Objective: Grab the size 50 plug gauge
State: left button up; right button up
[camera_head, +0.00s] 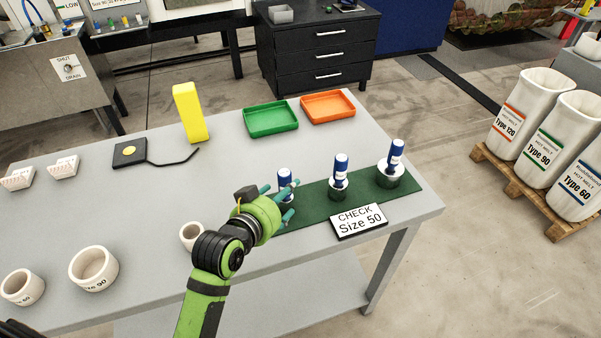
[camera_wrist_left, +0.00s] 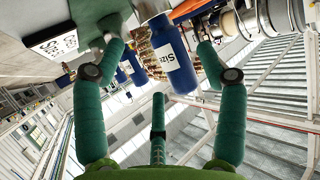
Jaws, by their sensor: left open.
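Three plug gauges with blue handles stand in a row on a dark green mat (camera_head: 318,208) in the head view: a left one (camera_head: 286,177), a middle one (camera_head: 341,165) and a right one (camera_head: 396,153). Their size numbers are too small to read there. A sign (camera_head: 358,219) reading "CHECK Size 50" lies at the mat's front edge. My left gripper (camera_head: 282,197) is at the left gauge and partly hides it. In the left wrist view my open fingers (camera_wrist_left: 160,52) stand either side of a blue handle (camera_wrist_left: 168,52); its label begins "Size", number unclear. My right gripper is not in view.
A green tray (camera_head: 271,120) and an orange tray (camera_head: 328,107) lie behind the mat. White ring gauges (camera_head: 93,268) stand at the table's front left, one (camera_head: 192,235) close to my left arm. A yellow block (camera_head: 189,113) stands further back.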

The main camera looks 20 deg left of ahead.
pick_arm(q)
jog(key=x, duration=0.1)
jog(key=p+x, duration=0.1)
jog(key=x, duration=0.1)
jog(key=p+x, duration=0.1)
jog(key=shift+w+a+f, duration=0.2)
jog(key=shift+w+f, duration=0.05)
jog(key=shift+f, duration=0.1)
jog(key=shift+s, duration=0.1)
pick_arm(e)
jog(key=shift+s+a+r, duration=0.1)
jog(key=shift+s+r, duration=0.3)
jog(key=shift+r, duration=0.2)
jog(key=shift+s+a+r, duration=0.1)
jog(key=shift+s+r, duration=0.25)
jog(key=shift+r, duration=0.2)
pick_arm(q)
jog(key=c, duration=1.1)
jog(key=shift+c, duration=1.2)
